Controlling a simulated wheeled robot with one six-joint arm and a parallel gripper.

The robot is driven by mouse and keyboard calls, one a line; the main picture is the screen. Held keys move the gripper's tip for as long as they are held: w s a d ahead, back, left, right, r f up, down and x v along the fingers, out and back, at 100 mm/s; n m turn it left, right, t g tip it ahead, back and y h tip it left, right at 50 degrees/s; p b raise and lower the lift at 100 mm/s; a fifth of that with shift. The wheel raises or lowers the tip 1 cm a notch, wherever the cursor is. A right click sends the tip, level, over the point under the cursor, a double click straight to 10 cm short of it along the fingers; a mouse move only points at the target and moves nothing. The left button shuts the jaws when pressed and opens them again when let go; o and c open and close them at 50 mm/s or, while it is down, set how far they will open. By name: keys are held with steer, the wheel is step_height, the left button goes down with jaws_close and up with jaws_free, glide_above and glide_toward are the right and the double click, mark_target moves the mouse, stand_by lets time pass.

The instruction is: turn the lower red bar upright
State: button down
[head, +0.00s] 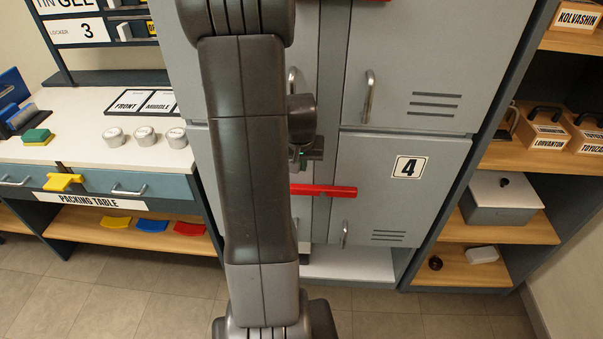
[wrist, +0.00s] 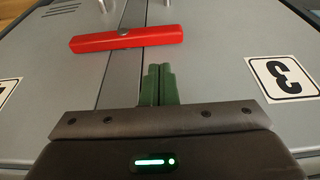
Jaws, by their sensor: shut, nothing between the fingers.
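The lower red bar (head: 330,191) lies roughly level across the seam between the two lower locker doors. My arm hides its left end in the head view. The wrist view shows the whole bar (wrist: 127,38), with a round pivot near its middle, lying across the seam. My gripper's green fingers (wrist: 158,84) are together and empty, pointing toward the doors. They are apart from the bar, near the seam in the wrist view. In the head view my gripper is mostly hidden behind my arm, just above the bar.
A second red bar (head: 374,1) shows at the top edge of the head view. Door handles (head: 345,233) stand out near the seam. The packing table (head: 75,170) is at left, and shelves (head: 510,235) are at right. The floor in front is clear.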

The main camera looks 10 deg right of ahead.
mark_target(302, 187)
stand_by(0.3)
steer(key=shift+x, duration=4.95)
steer(key=shift+f+b, duration=0.3)
steer(key=shift+b, duration=0.65)
